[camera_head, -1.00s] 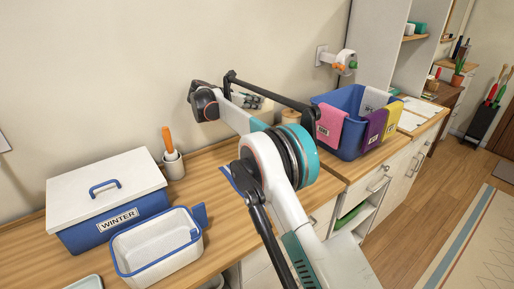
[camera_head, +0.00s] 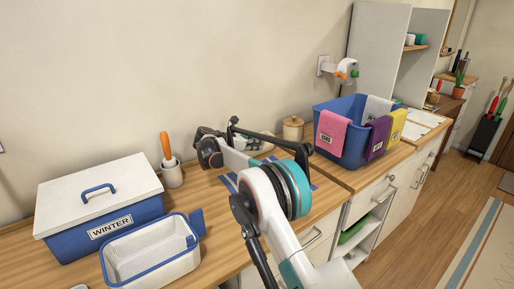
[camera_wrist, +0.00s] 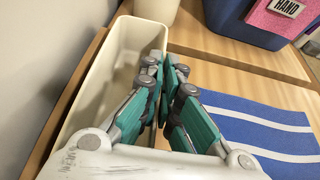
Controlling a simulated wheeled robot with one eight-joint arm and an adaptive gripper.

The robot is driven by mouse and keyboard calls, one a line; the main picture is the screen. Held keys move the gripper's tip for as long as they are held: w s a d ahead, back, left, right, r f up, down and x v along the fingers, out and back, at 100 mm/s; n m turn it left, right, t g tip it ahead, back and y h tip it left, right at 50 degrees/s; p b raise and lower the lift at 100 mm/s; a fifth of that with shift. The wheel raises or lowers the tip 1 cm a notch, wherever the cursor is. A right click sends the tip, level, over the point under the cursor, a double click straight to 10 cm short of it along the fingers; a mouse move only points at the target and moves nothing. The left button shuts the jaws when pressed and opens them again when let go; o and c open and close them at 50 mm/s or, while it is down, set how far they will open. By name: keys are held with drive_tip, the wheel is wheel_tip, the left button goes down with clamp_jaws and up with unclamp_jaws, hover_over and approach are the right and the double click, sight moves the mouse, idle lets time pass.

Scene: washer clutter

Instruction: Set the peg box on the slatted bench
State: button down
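A long, narrow cream box (camera_wrist: 103,80), which I take for the peg box, shows on the left of the wrist view. Its visible inside looks empty. My gripper (camera_wrist: 165,66) has its teal and grey fingers close together at the box's right wall, one on each side, and appears shut on that wall. In the head view my gripper is low over the counter; my arm hides most of the box. I cannot tell whether its base touches the counter. No slatted bench can be made out in either view.
A blue striped cloth (camera_wrist: 260,125) lies right of the fingers on the wooden counter. A blue crate (camera_head: 334,147) with hanging cloths and a lidded jar (camera_head: 293,129) stand beyond. A lidded WINTER box (camera_head: 100,215), an open white basket (camera_head: 150,250) and a cup (camera_head: 172,174) stand left.

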drive_tip(key=shift+f, duration=0.1)
drive_tip(key=c, duration=1.8)
unclamp_jaws()
